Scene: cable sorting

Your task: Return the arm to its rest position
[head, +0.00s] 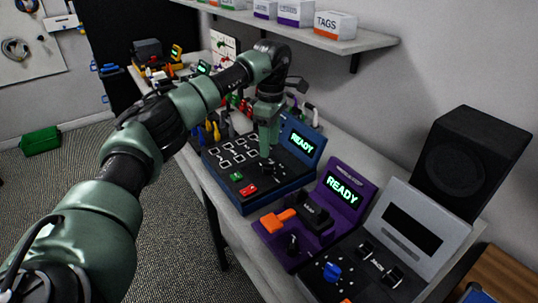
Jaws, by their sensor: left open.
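My green and black left arm comes in from the lower left and reaches over the workbench. My right gripper is out of view.
A purple device (345,207) with a READY screen and a grey device (420,225) stand along the bench to the right. A black speaker (456,165) is behind them. A wall shelf (350,40) with small boxes hangs above. A green bin (40,141) sits on the floor.

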